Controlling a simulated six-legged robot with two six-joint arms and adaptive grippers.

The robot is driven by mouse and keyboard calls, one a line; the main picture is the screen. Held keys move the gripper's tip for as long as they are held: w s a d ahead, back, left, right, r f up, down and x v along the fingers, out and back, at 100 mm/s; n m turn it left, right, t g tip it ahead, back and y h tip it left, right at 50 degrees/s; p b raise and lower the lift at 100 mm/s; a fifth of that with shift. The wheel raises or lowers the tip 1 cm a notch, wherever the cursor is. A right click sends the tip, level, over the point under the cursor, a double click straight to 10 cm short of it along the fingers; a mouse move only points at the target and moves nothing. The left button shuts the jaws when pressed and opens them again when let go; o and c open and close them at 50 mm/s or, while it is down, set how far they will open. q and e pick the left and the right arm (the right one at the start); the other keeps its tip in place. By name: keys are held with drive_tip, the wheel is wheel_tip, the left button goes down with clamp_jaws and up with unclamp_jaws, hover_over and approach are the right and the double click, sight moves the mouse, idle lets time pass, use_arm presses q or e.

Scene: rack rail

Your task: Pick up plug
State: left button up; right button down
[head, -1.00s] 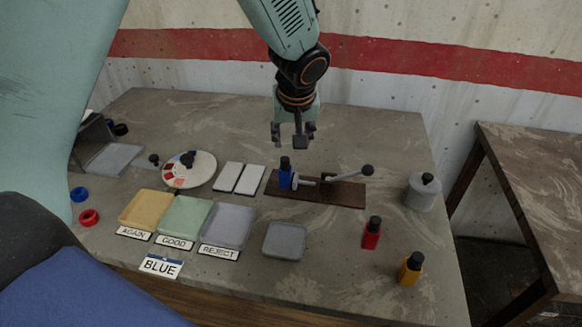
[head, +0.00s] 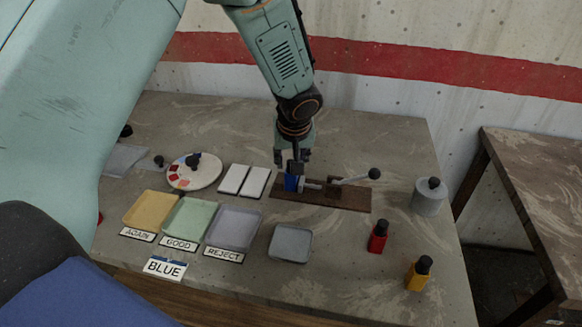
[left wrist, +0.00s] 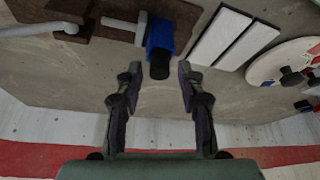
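The likely plug is a blue piece (head: 290,184) with a black top, standing at the left end of a brown wooden clamp base (head: 345,197). It also shows in the left wrist view (left wrist: 160,38), its black end pointing between the fingers. A metal clamp rod points at its side; whether they touch I cannot tell. My left gripper (head: 293,157) is directly above the blue piece and partly hides its top. In the left wrist view the left gripper (left wrist: 158,85) is open and empty, one finger to either side of the black end. My right gripper is not in view.
Yellow (head: 132,220), green (head: 171,233) and grey-violet (head: 212,243) trays, a grey dish (head: 275,254), white tiles (head: 260,175) and a colour disc (head: 211,180) lie left.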

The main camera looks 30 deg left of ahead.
use_arm(q)
drive_tip(key=shift+w+d, duration=0.1)
drive_tip(key=shift+d, duration=0.05)
drive_tip(key=shift+c, duration=1.4)
drive_tip(key=shift+a+f, duration=0.1)
drive_tip(key=shift+a, duration=0.15)
drive_tip(key=c, duration=0.3)
drive_tip(key=shift+d, duration=0.15)
